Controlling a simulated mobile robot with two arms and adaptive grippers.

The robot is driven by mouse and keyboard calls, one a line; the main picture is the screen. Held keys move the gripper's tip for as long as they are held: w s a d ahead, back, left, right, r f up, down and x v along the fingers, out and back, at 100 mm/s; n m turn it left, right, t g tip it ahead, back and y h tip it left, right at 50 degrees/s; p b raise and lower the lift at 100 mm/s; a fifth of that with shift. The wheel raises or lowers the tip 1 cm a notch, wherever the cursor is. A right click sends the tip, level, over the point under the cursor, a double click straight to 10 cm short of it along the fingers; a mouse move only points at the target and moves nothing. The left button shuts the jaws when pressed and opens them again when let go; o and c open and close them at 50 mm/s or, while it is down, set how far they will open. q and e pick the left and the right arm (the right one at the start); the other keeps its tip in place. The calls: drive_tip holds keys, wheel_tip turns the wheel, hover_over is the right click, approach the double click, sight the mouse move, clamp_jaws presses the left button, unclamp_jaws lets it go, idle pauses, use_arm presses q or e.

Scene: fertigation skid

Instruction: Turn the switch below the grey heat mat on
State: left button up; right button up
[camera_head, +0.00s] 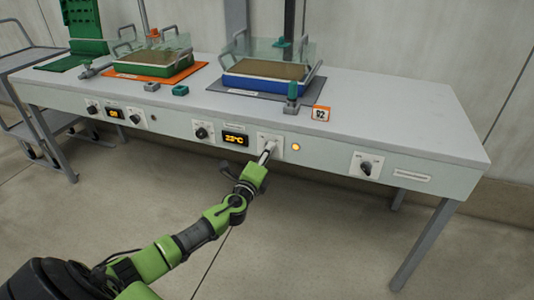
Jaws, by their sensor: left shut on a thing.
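The grey heat mat (219,89) lies on the bench top under a blue tray (262,83). Below it on the bench's front panel is a white switch plate (276,141). My left gripper (267,152) reaches up from the lower left and is shut on the switch's knob. The fingers hide most of the knob, so I cannot read its angle. A round lamp (295,147) just right of the plate glows orange. My right gripper is not in view.
Left of the switch are a lit temperature display (235,139) and a dial (202,132). Another rotary switch (366,166) sits farther right. An orange mat (190,77) with a green tray (143,70) is at the left. The floor before the bench is clear.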

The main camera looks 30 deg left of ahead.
use_arm(q)
drive_tip(key=shift+f+m+p, duration=0.2)
drive_tip(key=shift+m+p, duration=0.2)
drive_tip(key=shift+m, duration=2.1)
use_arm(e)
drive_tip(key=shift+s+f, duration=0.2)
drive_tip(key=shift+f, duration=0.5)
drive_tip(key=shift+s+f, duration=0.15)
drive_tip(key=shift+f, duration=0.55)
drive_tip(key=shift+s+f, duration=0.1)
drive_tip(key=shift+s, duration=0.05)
use_arm(q)
drive_tip(key=o, duration=1.1)
drive_tip(key=shift+a, duration=0.1)
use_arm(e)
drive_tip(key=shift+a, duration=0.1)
use_arm(q)
drive_tip(key=v, duration=1.2)
drive_tip(key=shift+r, duration=0.1)
